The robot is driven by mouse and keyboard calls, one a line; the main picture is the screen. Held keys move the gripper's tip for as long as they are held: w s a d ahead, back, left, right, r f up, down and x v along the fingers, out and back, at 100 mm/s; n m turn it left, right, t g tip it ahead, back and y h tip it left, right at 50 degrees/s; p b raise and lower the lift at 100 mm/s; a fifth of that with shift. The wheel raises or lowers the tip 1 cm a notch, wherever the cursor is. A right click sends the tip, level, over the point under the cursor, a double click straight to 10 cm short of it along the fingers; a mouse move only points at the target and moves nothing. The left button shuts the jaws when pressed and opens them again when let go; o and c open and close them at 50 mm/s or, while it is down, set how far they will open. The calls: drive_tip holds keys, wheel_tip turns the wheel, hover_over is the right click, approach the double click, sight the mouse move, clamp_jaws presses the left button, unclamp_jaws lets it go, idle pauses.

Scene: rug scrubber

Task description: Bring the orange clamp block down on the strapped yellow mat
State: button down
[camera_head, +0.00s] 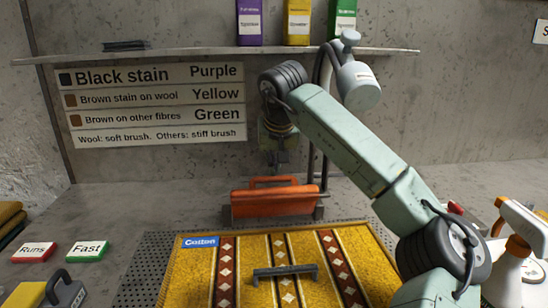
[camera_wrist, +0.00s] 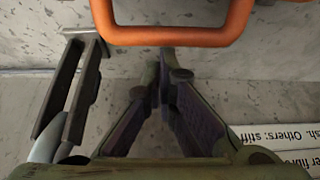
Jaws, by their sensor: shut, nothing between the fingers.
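The orange clamp block (camera_head: 270,203) stands raised at the back edge of the mat, with an orange loop handle on top. Its handle (camera_wrist: 175,36) crosses the top of the wrist view. My gripper (camera_head: 278,168) is just above and behind the handle in the head view. In the wrist view its fingertips (camera_wrist: 162,62) are close together, shut and empty, and the handle lies beyond them. The yellow mat (camera_head: 197,275) has patterned red stripes and a blue "Cotton" label. A dark bar with a grip (camera_head: 286,271) lies across its middle.
A grey perforated board (camera_head: 143,272) lies under the mat. "Runs" (camera_head: 34,252) and "Fast" (camera_head: 87,251) blocks and a brush (camera_head: 65,289) are at left. A spray bottle (camera_head: 520,245) stands at right. A shelf (camera_head: 215,54) holds several cartons above.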

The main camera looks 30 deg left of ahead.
drive_tip(key=shift+s+d, duration=0.1)
drive_tip(key=shift+d, duration=0.05)
idle(0.3)
drive_tip(key=shift+s+d+r+t+y+b, duration=0.1)
drive_tip(key=shift+s+d+t+y+b, duration=0.15)
drive_tip(key=shift+b, duration=0.6)
